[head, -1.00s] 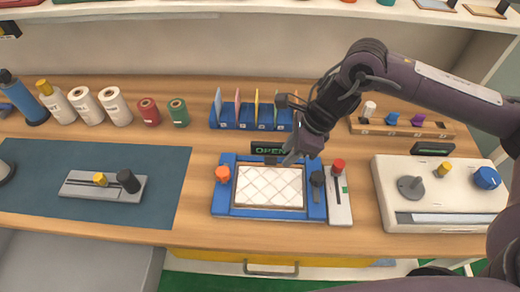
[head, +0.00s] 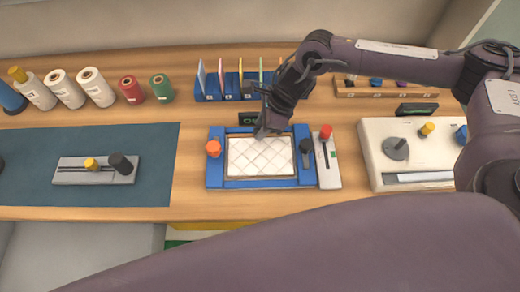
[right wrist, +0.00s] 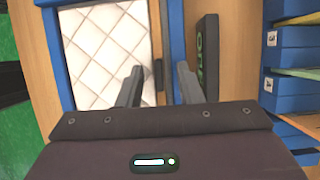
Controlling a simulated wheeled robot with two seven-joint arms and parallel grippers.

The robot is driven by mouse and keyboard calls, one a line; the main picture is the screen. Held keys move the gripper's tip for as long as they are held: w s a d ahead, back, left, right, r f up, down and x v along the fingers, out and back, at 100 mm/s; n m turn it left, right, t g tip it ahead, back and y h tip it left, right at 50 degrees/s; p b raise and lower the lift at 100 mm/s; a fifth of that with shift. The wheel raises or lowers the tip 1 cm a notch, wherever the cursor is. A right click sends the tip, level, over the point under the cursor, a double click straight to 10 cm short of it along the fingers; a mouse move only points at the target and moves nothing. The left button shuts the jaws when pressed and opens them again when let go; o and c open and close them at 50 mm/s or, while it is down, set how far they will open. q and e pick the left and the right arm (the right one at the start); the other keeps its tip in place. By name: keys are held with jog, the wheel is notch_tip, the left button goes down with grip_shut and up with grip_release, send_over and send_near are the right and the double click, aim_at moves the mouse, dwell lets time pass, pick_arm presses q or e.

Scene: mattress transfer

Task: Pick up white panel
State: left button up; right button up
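The white panel (head: 261,158) is quilted and lies flat inside a blue frame (head: 214,172) on the wooden table. My right gripper (head: 264,132) is above the middle of the panel's far edge, with its fingers pointing down. In the right wrist view the panel (right wrist: 105,50) lies beyond the fingers, and the two fingers (right wrist: 158,82) stand apart with nothing held between them. One finger overlaps the panel's edge in that view and the other is over the frame's outer side. Whether they touch anything cannot be told. My left gripper is not in view.
An orange knob (head: 213,148) and a dark knob (head: 305,146) sit on the frame's sides. A red-topped slider (head: 326,133) is to its right. A blue rack (head: 230,88) and a dark display sign (right wrist: 207,55) stand behind it. A white control box (head: 375,130) is farther right.

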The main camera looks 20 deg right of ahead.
grip_shut()
dwell(0.5)
